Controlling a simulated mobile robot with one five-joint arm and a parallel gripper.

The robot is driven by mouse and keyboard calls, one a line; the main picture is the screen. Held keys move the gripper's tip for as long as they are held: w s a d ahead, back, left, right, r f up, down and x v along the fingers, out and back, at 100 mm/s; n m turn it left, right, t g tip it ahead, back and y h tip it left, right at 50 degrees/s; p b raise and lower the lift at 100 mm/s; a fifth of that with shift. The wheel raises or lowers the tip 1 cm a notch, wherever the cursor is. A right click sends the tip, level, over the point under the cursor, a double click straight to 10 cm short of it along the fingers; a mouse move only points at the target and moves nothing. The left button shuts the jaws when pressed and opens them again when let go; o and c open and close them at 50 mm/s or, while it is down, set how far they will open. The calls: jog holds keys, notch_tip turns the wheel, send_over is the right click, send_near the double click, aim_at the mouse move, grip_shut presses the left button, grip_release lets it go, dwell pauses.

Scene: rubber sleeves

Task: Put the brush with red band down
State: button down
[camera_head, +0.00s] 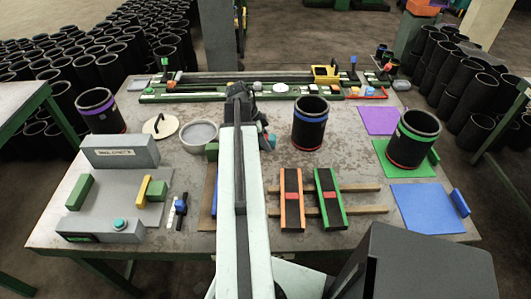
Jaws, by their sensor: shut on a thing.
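My arm reaches away from me over the table (390,250). My gripper (240,92) is at its far end, near the back rail, seen from behind. Its fingertips are mostly hidden by my own arm. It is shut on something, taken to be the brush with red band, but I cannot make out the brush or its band. A small teal-ended piece (271,141) shows just right of my arm; I cannot tell what it belongs to.
A round grey dish (199,136) and a pale lid (160,127) lie left of my arm. Black sleeves stand right, one blue-banded (310,118), one green-banded (416,126). Orange-edged (291,212) and green-edged (329,212) blocks lie on wooden strips. A blue mat (423,222) lies front right.

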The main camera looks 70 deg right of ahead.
notch_tip(320, 180, down, 4)
jog(key=b, duration=0.2)
jog(key=shift+r+b, duration=0.2)
jog(key=shift+b, duration=0.15)
jog(key=shift+r, duration=0.2)
jog(key=shift+f, duration=0.15)
jog(key=c, duration=0.9)
grip_release()
jog(key=shift+r+p, duration=0.4)
jog(key=shift+p, duration=0.05)
jog(key=p+v, duration=1)
jog(key=v, duration=0.1)
jog(key=shift+w+a+r+p, duration=0.1)
jog(key=shift+w+r+p, duration=0.1)
jog(key=shift+p, duration=0.1)
